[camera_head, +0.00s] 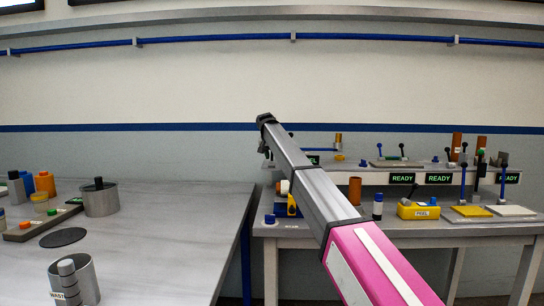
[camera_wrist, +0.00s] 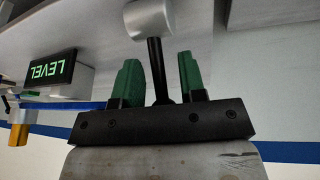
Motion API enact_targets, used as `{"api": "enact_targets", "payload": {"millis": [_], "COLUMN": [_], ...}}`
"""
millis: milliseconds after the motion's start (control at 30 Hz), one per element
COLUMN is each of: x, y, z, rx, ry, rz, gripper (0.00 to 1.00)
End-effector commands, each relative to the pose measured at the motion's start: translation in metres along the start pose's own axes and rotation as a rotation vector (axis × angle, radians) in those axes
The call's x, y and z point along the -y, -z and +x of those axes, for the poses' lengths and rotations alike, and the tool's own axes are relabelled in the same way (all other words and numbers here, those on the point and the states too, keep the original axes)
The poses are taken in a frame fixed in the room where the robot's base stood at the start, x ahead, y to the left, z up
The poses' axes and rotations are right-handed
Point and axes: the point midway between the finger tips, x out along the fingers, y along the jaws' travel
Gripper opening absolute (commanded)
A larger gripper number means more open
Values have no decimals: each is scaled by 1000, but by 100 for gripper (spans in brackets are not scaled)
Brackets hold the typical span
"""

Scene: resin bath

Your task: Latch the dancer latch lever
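In the wrist view a black rod with a thick grey cylindrical end (camera_wrist: 150,20), likely the latch lever, stands between the two green fingers of my gripper (camera_wrist: 158,62). A gap shows on each side of the rod, so the fingers look open and not closed on it. The grey end reaches past the fingertips. A blue arm (camera_wrist: 70,105) with a brass cylinder (camera_wrist: 18,136), perhaps the dancer, is at the left. In the head view the blue arm (camera_head: 320,149) shows right of my arm's end, over the back shelf. My arm hides the lever and most of the gripper there.
READY signs (camera_head: 402,178), upright levers and a yellow box (camera_head: 418,210) fill the right bench (camera_head: 400,234). The left table (camera_head: 150,265) holds pots and cups.

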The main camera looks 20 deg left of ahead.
Motion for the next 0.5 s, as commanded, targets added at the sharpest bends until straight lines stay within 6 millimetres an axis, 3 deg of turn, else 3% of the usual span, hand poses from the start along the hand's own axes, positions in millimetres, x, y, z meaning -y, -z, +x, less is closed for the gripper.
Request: {"api": "enact_targets", "payload": {"millis": [233,333,367,500], "x": [0,0,0,0], "y": [0,0,0,0], "z": [1,1,1,1], "rx": [0,0,0,-2], "ry": [0,0,0,0], "rz": [0,0,0,0], "gripper": [38,5,0,0]}}
